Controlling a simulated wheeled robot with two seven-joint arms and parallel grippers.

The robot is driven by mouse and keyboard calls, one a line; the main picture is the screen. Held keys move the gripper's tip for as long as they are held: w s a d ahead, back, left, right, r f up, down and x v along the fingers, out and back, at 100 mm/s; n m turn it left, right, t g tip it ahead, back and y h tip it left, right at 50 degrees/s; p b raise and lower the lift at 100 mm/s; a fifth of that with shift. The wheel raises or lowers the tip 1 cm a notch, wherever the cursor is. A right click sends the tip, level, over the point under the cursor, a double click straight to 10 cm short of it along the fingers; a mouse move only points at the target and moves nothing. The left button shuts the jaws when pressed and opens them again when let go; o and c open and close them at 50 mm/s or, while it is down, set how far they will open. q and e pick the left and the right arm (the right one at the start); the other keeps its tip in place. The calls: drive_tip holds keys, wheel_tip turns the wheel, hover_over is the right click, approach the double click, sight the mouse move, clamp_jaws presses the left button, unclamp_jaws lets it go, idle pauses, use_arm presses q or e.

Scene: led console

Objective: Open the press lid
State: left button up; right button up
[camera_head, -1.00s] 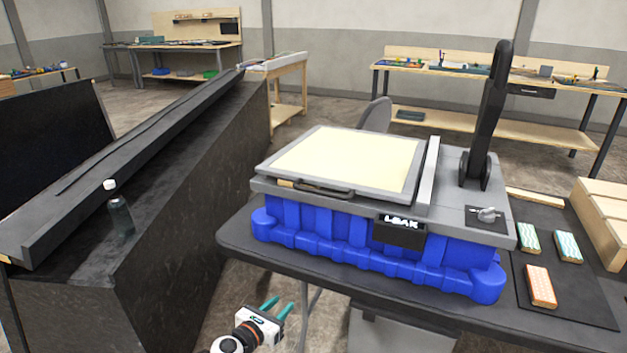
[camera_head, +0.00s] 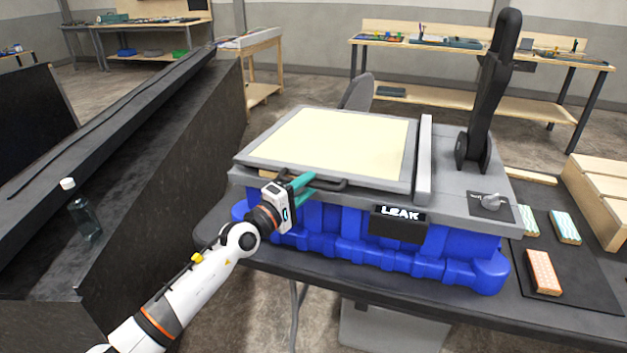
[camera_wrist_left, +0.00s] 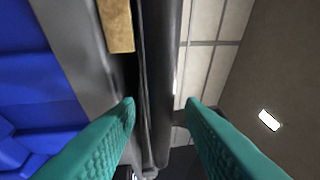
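The press lid (camera_head: 335,143) is a flat cream panel in a grey frame. My left gripper (camera_head: 309,183), with teal fingers, is at the left part of this handle. In the left wrist view the fingers (camera_wrist_left: 161,102) are spread apart, with the dark handle bar (camera_wrist_left: 160,60) running between them. A gap shows on both sides of the bar. My right gripper is not in view.
Patterned blocks (camera_head: 543,272) lie on a dark mat. A dark bench with a bottle (camera_head: 83,217) is at the left.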

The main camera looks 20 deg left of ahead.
use_arm(q)
drive_tip(key=shift+x, duration=1.55)
clamp_jaws()
drive_tip(key=shift+r, duration=0.15)
